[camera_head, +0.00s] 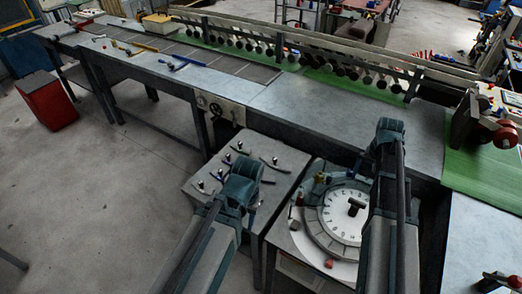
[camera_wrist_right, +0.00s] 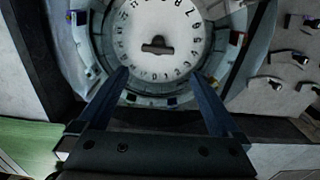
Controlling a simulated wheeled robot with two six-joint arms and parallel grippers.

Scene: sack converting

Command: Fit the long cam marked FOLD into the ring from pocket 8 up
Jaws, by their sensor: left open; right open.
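The ring (camera_head: 313,222) surrounds a white numbered dial (camera_head: 338,226) with a dark handle at its centre. The right wrist view shows the ring (camera_wrist_right: 222,75) and dial (camera_wrist_right: 160,20) from above, with small coloured pieces around the ring. Several small cams with dark bars and light knobs (camera_head: 219,172) lie on the grey cabinet top left of the ring; some show in the right wrist view (camera_wrist_right: 272,83). Any FOLD mark is too small to read. My right gripper (camera_wrist_right: 161,78) is open and empty over the dial's near edge. My left gripper (camera_head: 243,170) is open above the cam cabinet.
A long grey bench (camera_head: 300,105) runs behind both cabinets, with blue and yellow bars (camera_head: 180,62) on its far part. A green mat and red-wheeled machine (camera_head: 487,125) stand at the right. A red bin (camera_head: 46,100) stands on the floor at the left.

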